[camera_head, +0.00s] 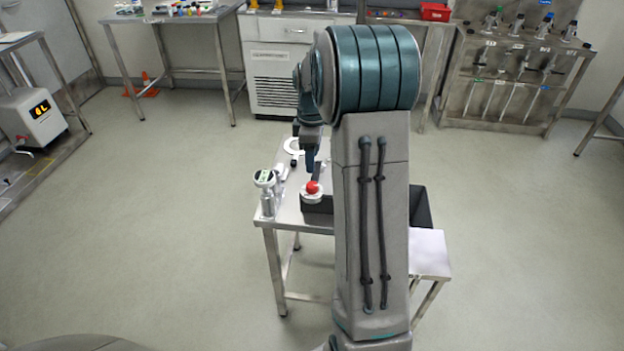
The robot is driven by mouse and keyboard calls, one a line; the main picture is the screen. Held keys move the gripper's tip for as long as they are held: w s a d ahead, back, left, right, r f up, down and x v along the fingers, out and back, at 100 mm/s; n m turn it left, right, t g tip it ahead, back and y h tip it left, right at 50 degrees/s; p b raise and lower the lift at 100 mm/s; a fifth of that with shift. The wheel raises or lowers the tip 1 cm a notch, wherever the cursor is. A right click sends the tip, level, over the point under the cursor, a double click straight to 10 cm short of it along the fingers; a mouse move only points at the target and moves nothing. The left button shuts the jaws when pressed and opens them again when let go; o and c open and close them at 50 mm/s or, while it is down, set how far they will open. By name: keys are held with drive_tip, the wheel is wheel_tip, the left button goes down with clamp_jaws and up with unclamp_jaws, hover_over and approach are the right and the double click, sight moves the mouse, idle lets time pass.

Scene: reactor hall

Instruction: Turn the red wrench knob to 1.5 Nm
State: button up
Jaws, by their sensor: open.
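A red knob (312,187) sits on a pale round base (312,197) on the small metal table (268,220) in front of me. It may be the wrench knob, but any scale or number on it is too small to read. My gripper (310,160) points down just behind the knob and appears apart from it. Its fingers are small and partly hidden by my arm, and I see nothing held in it. A dark box (421,208) on the table is largely hidden behind my arm.
A device with a greenish display (265,178) stands at the table's left edge. A white ring (294,146) lies at the far end. A white surface (430,252) adjoins at the right. Benches line the back wall. The floor (170,220) to the left is clear.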

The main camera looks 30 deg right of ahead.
sight(312, 185)
wheel_tip(312, 185, down, 9)
drive_tip(key=shift+f, duration=0.2)
drive_tip(key=c, duration=1)
